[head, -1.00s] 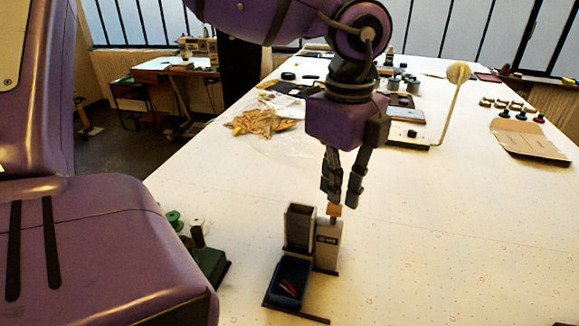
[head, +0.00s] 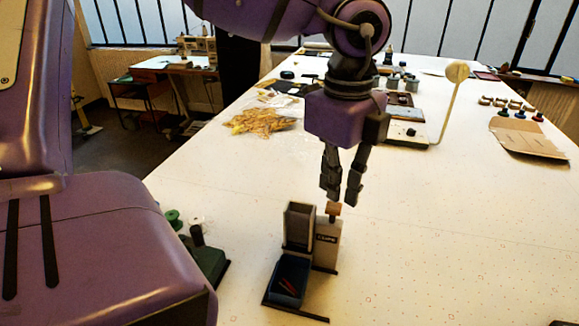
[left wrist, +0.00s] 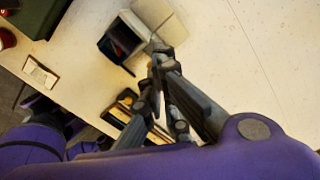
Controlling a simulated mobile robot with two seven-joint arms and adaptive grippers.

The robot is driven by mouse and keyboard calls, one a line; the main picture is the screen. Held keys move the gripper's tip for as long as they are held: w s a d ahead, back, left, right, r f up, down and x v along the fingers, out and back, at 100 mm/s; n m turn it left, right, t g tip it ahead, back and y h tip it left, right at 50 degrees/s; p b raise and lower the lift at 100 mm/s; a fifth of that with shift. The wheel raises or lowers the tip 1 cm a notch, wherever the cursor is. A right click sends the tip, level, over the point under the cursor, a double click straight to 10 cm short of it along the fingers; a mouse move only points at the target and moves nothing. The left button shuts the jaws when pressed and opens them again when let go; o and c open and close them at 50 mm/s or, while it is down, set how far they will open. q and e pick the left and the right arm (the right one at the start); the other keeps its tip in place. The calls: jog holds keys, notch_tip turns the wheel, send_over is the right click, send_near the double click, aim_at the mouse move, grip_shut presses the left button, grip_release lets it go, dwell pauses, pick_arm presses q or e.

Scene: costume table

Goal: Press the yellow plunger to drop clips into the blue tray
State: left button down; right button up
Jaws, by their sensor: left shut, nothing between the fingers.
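The grey clip dispenser (head: 326,249) stands upright on the table with an open hopper (head: 298,228) at its left. The plunger (head: 333,209) on top looks orange-yellow. The blue tray (head: 284,278) sits in front of the hopper, with a few red clips (head: 289,285) inside. My left gripper (head: 341,200) points down, shut and empty, with its fingertips just above or at the plunger; I cannot tell whether they touch. In the left wrist view the gripper (left wrist: 160,50) is beside the dispenser (left wrist: 156,13), and the plunger cannot be made out. My right gripper is not in view.
A pile of tan material (head: 262,122) and a lamp-like stalk (head: 448,105) are farther back. A cardboard piece (head: 530,138) lies at the right. The table right of the dispenser is clear.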

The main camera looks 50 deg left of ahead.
pick_arm(q)
jog(key=shift+f, duration=0.2)
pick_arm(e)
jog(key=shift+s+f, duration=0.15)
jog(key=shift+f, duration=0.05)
